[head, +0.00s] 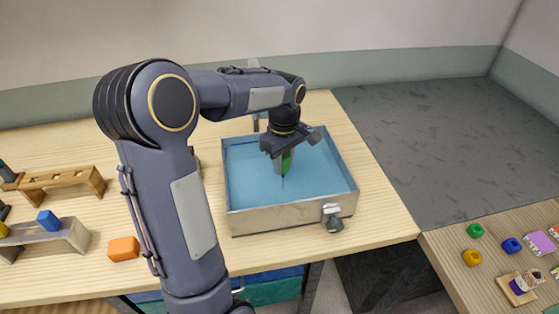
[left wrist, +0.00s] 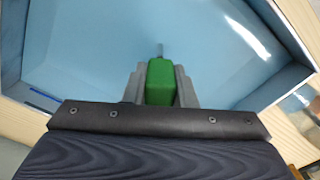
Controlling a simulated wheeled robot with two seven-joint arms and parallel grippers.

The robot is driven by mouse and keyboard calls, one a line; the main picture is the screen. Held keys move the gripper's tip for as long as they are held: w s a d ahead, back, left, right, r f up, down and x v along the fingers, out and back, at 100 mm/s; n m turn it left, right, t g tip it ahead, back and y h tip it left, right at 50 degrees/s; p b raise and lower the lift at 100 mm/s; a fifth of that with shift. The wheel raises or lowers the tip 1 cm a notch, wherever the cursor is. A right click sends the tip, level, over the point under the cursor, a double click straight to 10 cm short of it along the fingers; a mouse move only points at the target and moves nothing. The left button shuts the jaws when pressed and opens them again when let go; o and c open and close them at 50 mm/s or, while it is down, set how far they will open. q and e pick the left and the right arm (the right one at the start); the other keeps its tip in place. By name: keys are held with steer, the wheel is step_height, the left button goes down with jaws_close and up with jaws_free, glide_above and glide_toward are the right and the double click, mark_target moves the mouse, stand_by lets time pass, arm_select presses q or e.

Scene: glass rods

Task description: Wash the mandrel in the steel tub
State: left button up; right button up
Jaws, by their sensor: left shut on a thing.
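My left gripper (head: 284,158) is over the steel tub (head: 285,216) and points down into it. It is shut on the green handle of the mandrel (head: 286,164), whose thin grey rod hangs down towards the blue water (head: 325,175). In the left wrist view the green mandrel handle (left wrist: 160,82) sits between the two grey fingers of the left gripper (left wrist: 160,88), with the rod beyond it over the blue. I cannot tell how deep the rod tip is. My right gripper is not in view.
A tap (head: 333,217) sticks out of the tub's front wall. An orange block (head: 123,249) and wooden racks (head: 60,182) are on the left, one rack bearing a blue block (head: 48,220). Small coloured pieces lie on a lower-right table (head: 440,240).

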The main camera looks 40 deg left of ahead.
arm_select(q)
step_height(320, 180, up, 11)
steer(key=w+d+p, duration=0.2)
steer(key=p, duration=0.8)
steer(key=shift+w+d, duration=0.15)
steer(key=shift+w, duration=0.15)
steer(key=shift+r, duration=0.15)
stand_by(0.5)
step_height(320, 180, up, 5)
steer(key=p, duration=0.3)
steer(key=shift+p, duration=0.4)
